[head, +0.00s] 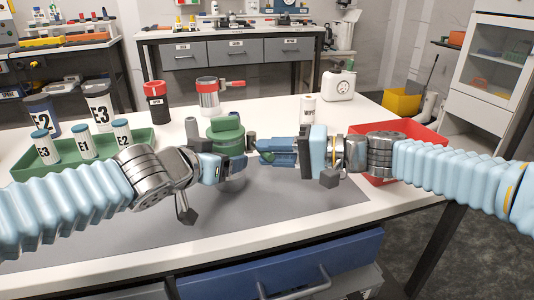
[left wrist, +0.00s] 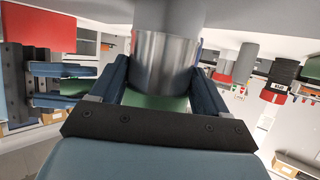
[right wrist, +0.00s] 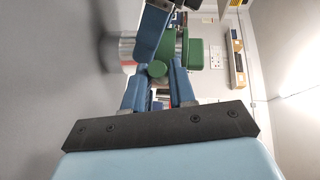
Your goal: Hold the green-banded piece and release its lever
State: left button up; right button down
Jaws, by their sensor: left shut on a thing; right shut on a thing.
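The green-banded piece (head: 226,134) is upright above the grey mat, with a wide green top. In the left wrist view its metal body (left wrist: 163,62) sits between the two blue fingers. My left gripper (head: 232,163) is shut on that body, coming from the left. My right gripper (head: 262,151) comes from the right, level with the piece. In the right wrist view its fingers are closed on a round green knob (right wrist: 157,69), which appears to be the lever's end. The rest of the lever is mostly hidden by the fingers.
A red-banded piece (head: 208,98) and a black jar with a red lid (head: 156,103) stand behind. A green tray (head: 48,178) with several labelled vials is at left, a red tray (head: 425,137) at right. A white bottle (head: 308,107) stands behind the right gripper. The front mat is clear.

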jog(key=shift+w+d+n+g, duration=0.2)
jog(key=shift+w+n+g, duration=0.1)
jog(key=shift+n+g, duration=0.45)
jog(key=shift+w+d+n+g, duration=0.25)
jog(key=shift+n+g, duration=0.2)
jog(key=shift+g, duration=0.55)
jog(key=shift+w+d+n+g, duration=0.2)
jog(key=shift+w+n+g, duration=0.1)
jog(key=shift+n+g, duration=0.45)
jog(key=c, duration=1)
grip_release()
jog(key=shift+o, duration=0.2)
jog(key=d+r, duration=0.1)
jog(key=d, duration=0.6)
jog(key=shift+w+d, duration=0.25)
jog(key=shift+w, duration=0.15)
jog(key=shift+c, duration=0.2)
